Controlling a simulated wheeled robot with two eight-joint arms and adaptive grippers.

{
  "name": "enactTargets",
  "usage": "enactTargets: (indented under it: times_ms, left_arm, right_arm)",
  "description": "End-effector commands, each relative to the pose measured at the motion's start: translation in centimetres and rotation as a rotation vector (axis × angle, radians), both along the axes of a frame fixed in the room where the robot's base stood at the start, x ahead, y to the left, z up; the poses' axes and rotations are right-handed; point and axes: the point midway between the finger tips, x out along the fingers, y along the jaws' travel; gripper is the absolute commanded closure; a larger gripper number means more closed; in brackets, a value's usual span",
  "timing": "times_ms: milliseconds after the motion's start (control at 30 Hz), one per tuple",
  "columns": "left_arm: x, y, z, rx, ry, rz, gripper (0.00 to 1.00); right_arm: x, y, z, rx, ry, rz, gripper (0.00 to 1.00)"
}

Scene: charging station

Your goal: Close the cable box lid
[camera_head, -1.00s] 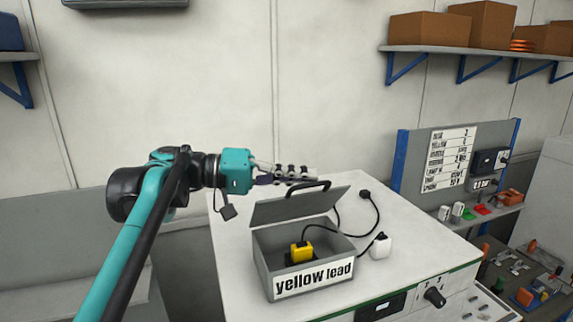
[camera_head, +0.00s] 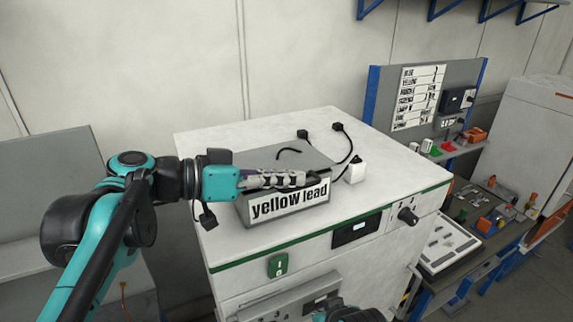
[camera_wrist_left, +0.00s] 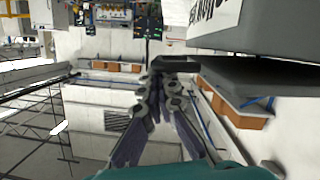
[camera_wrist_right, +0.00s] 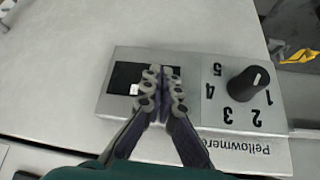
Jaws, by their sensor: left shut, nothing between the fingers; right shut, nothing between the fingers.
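The grey cable box (camera_head: 322,195), labelled "yellow lead", stands on the white cabinet top. Its lid (camera_head: 305,157) is folded down over the box, hiding the inside and the yellow plug. I cannot tell whether the lid sits fully flush. My left gripper (camera_head: 300,180) is shut and empty, lying across the lid's front edge above the label and hiding part of it. In the left wrist view its fingers (camera_wrist_left: 155,80) are close to a dark handle (camera_wrist_left: 175,63) beside the grey lid (camera_wrist_left: 250,78); contact is unclear. My right gripper (camera_wrist_right: 160,75) is shut and empty.
A white plug block (camera_head: 355,171) and a black cable end (camera_head: 338,127) lie right of the box. A sign board (camera_head: 415,95) stands behind.

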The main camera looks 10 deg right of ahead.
Motion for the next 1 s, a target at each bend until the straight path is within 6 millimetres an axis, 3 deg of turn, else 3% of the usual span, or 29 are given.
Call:
enactTargets:
  times_ms: [233,767,1000]
  left_arm:
    - [-0.3,-0.1,-1.5,-0.001,0.003,0.0,1.0]
    - [-0.3,-0.1,-1.9,0.002,0.004,-0.002,1.0]
    - [0.1,-0.4,-0.2,0.001,0.005,-0.002,1.0]
  right_arm:
    - [0.0,0.0,-0.7,0.0,0.0,0.0,1.0]
    - [0.0,0.0,-0.8,0.0,0.0,0.0,1.0]
    - [0.0,0.0,0.6,0.0,0.0,0.0,1.0]
